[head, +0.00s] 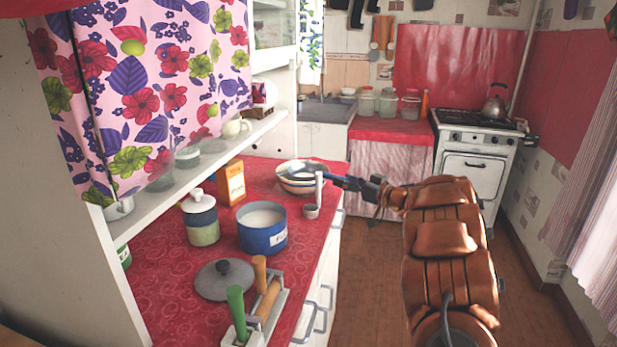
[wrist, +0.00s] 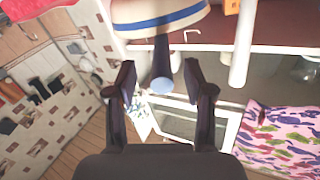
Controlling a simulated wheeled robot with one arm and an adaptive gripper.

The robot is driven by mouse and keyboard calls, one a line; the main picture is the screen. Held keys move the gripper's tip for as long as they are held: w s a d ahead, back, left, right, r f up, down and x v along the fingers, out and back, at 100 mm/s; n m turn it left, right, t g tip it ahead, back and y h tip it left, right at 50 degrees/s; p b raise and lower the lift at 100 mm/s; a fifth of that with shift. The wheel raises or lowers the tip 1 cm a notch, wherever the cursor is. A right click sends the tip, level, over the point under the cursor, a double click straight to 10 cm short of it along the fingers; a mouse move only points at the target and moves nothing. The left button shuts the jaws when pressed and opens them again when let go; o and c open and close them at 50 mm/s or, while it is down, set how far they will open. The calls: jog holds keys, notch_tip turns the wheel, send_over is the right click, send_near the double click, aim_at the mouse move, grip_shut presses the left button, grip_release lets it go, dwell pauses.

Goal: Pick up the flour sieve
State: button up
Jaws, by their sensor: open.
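The flour sieve, as far as I can tell, lies in a striped bowl (head: 299,186) near the counter's right edge. In the wrist view its dark handle with a light blue end (wrist: 162,80) sticks out below the blue-banded bowl (wrist: 160,18). The sieve's head is hard to make out. My gripper (head: 343,182) reaches in from the right, beside the bowl. In the wrist view its two fingers (wrist: 159,78) are spread, with the handle end showing between them and clear space on both sides.
A small grey cup (head: 311,211) with a white upright piece stands close by the bowl; the white piece also shows in the wrist view (wrist: 243,45). A blue flour pot (head: 263,238), orange box (head: 231,185), lidded jar (head: 200,222) and grey lid (head: 224,280) stand nearby. The floor right of the counter is clear.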

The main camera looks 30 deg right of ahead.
jog(key=x, duration=0.3)
jog(key=shift+w+a+f+p, duration=0.1)
jog(key=shift+w+a+p, duration=0.15)
jog(key=shift+w+p, duration=0.1)
jog(key=shift+w, duration=0.3)
jog(key=shift+c, duration=0.2)
grip_shut()
